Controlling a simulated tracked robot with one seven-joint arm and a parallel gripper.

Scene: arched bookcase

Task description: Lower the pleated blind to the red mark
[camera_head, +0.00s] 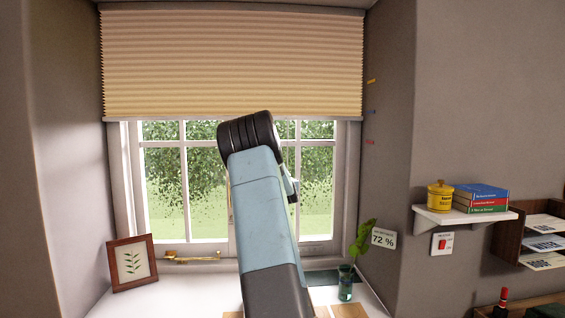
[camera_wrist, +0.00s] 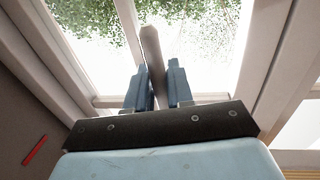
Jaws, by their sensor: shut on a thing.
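The tan pleated blind (camera_head: 232,65) covers the upper window, its bottom edge level and close to the height of the blue mark (camera_head: 370,112). The red mark (camera_head: 370,142) is lower on the right reveal, below that edge; a red strip (camera_wrist: 35,151) also shows in the wrist view. My arm hides most of my gripper in the head view. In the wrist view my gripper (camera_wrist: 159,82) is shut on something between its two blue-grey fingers. A narrow grey-brown bar (camera_wrist: 151,48) shows there; whether it belongs to the blind I cannot tell.
A shelf (camera_head: 465,216) with a yellow pot and books is at right.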

